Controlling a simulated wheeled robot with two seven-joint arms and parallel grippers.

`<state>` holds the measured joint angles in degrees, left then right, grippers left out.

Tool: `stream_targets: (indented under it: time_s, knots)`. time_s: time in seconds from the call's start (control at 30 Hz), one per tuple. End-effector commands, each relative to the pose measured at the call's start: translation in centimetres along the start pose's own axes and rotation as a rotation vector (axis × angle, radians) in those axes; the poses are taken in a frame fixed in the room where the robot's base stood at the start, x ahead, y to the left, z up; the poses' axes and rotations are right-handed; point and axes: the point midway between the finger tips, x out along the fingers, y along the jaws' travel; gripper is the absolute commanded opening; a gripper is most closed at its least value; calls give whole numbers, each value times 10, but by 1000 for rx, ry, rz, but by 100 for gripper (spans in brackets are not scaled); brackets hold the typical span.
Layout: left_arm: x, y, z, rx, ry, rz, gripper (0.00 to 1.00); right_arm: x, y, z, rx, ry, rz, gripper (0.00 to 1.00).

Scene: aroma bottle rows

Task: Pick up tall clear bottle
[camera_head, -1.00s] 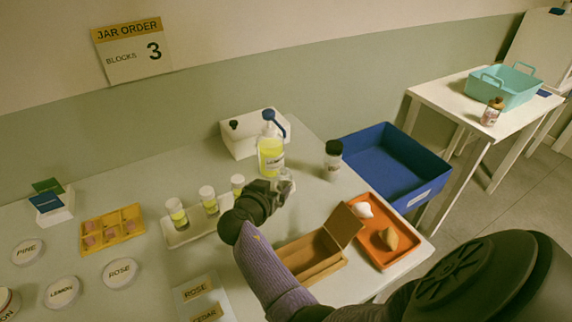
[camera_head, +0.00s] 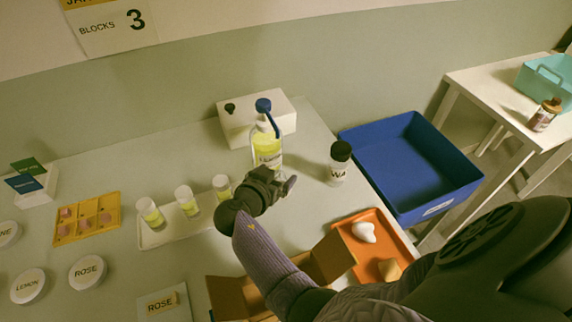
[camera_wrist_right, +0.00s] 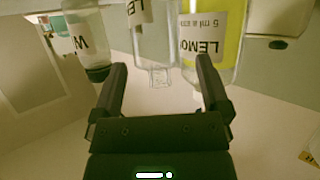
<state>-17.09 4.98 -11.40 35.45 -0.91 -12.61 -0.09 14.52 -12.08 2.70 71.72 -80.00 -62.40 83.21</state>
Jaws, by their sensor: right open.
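The tall clear bottle (camera_wrist_right: 157,45) shows in the right wrist view, with its narrow neck between my fingertips in the picture. I cannot tell whether the fingers reach around it. My right gripper (camera_wrist_right: 162,66) is open and empty. In the head view my right gripper (camera_head: 283,184) is in front of the yellow lemon bottle (camera_head: 267,150) with its blue pump, and mostly hides the clear bottle. The lemon bottle also shows in the wrist view (camera_wrist_right: 219,45), to the right. My left gripper is not in view.
A black-capped jar (camera_head: 339,164) stands close on the right. A tray of small vials (camera_head: 152,239) is on the left. A white box (camera_head: 235,125) stands behind. An open brown box (camera_head: 331,258), an orange tray (camera_head: 400,246) and a blue bin (camera_head: 452,185) lie to the right.

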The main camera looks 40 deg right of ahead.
Motion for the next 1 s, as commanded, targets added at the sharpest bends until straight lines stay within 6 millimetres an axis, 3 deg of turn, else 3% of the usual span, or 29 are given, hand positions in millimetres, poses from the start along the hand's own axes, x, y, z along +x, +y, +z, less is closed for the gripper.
stream_targets:
  time_s: [0.1, 0.5, 0.57, 1.0]
  knots:
    - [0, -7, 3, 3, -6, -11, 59, 0, 0, 0, 0, 0, 0, 94]
    - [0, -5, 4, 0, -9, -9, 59, 0, 0, 0, -1, 0, 1, 10]
    - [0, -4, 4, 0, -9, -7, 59, 0, 0, 0, -1, 0, 1, 0]
    - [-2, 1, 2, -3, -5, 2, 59, 1, 0, -3, 0, 1, 0, 0]
